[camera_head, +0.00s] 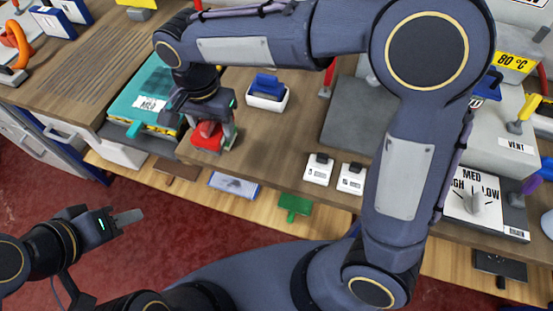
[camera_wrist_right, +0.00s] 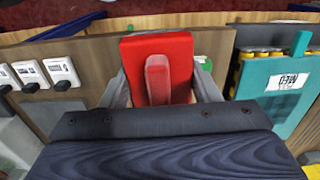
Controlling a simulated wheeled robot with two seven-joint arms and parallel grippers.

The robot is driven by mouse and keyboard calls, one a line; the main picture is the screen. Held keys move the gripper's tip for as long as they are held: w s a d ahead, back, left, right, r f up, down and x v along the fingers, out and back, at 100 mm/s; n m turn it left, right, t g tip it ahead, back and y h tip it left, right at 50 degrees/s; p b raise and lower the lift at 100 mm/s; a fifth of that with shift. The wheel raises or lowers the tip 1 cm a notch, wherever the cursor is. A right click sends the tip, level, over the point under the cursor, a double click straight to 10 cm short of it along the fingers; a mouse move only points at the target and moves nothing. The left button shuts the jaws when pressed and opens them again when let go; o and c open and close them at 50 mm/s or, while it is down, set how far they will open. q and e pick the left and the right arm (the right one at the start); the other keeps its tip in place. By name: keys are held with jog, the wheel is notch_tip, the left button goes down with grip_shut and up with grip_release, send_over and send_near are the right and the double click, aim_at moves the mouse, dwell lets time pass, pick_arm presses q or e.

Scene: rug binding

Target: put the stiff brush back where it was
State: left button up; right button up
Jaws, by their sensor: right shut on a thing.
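A red brush-like block with a raised red grip (camera_wrist_right: 157,78) is between the two grey fingers of my right gripper (camera_wrist_right: 160,88), which is shut on it. In the head view the red block (camera_head: 206,138) is below my right gripper (camera_head: 210,119), near the front edge of the wooden bench (camera_head: 255,140). Its underside is hidden, so I cannot tell whether it touches the bench. A blue brush-like thing (camera_head: 267,84) sits in a white holder (camera_head: 266,98) behind it. My left gripper (camera_head: 132,216) is over the red floor, away from the bench, with nothing visible in it.
A teal box marked MED (camera_head: 146,98) stands left of the right gripper. A green thing (camera_head: 294,204) is on the lower shelf.

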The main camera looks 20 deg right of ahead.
jog(key=shift+s+a, duration=0.1)
jog(key=shift+s, duration=0.15)
jog(key=d+f, duration=0.2)
jog(key=d, duration=0.2)
jog(key=d+f+p, duration=0.1)
jog(key=d+f, duration=0.2)
jog(key=d, duration=0.1)
jog(key=d+f, duration=0.3)
jog(key=d, duration=0.1)
jog(key=shift+w+d+f+p, duration=0.15)
jog(key=shift+w+p, duration=0.1)
jog(key=shift+p, duration=0.05)
jog(key=shift+d+f, duration=0.35)
jog(key=shift+f, duration=0.1)
jog(key=f, duration=0.2)
jog(key=shift+d+f, duration=0.25)
jog(key=shift+f, duration=0.55)
